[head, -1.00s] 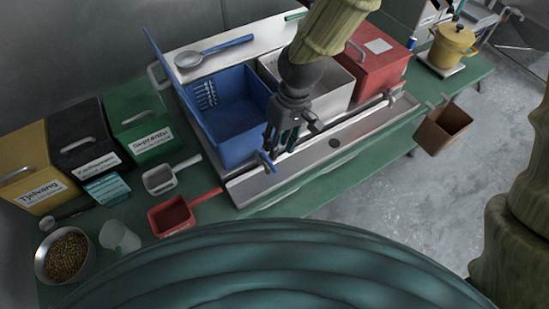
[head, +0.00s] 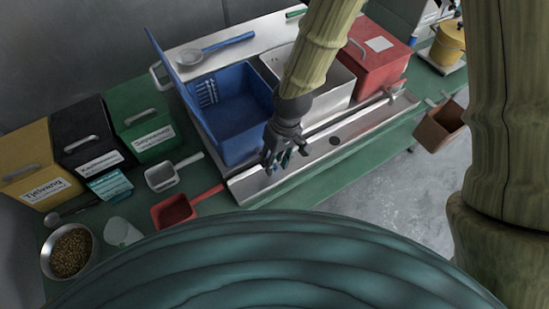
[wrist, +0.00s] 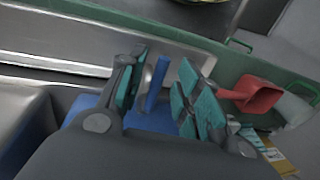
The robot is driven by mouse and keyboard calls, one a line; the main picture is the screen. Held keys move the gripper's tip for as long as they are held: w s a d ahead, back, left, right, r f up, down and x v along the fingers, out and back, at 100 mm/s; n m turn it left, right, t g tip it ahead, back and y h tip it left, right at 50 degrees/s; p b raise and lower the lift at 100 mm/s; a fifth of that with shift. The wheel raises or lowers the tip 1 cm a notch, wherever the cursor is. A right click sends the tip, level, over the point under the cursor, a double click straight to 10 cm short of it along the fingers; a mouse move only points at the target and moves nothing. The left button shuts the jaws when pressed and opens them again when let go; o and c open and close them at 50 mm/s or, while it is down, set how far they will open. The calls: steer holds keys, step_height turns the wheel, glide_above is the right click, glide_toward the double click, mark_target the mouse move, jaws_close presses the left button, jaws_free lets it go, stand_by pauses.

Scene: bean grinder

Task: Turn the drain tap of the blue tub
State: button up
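The blue tub (head: 240,149) stands at the left end of the metal sink unit in the head view, its lid raised. Its front corner is close to my gripper (head: 274,160), which hides most of the drain tap there. In the wrist view the blue tap handle (wrist: 157,84) stands up as a narrow bar between the two teal-padded fingers of my gripper (wrist: 160,92). The fingers are open, with a gap showing on each side of the handle. Blue surface of the tub also shows below the handle in the wrist view (wrist: 142,121).
A metal trough (head: 345,140) runs along the front of the tubs. A white tub and a red tub (head: 380,62) stand to the right. A red scoop (head: 176,209) and a white scoop (head: 161,177) lie left of my gripper. A brown box (head: 438,125) hangs at the bench edge.

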jaws_close()
